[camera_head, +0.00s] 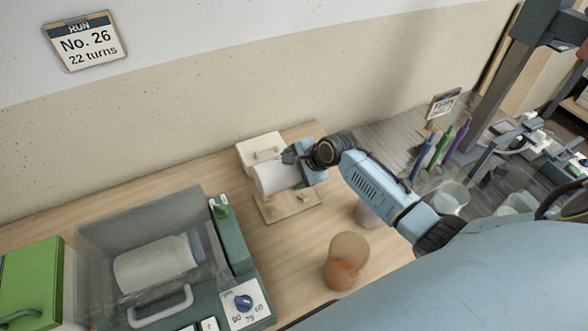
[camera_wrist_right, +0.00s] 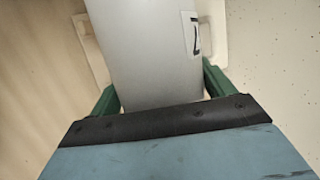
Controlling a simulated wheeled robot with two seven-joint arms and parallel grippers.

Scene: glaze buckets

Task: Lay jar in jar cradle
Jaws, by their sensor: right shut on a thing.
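A white jar (camera_head: 272,179) lies on its side in my right gripper (camera_head: 296,163). In the right wrist view the jar (camera_wrist_right: 150,45), with a dark mark on a pale label, sits between the green fingers of the gripper (camera_wrist_right: 160,85), which is shut on it. A light wooden board with small raised posts (camera_head: 277,213), which looks like the jar cradle, lies on the table just below and in front of the jar. The jar overlaps its back part, so I cannot tell whether they touch. My left gripper is not in view.
A cream box with a handle (camera_head: 262,149) stands behind the jar. A clear-covered green machine (camera_head: 238,245) with another jar (camera_head: 155,265) inside stands at left. A green box (camera_head: 30,280) is far left.

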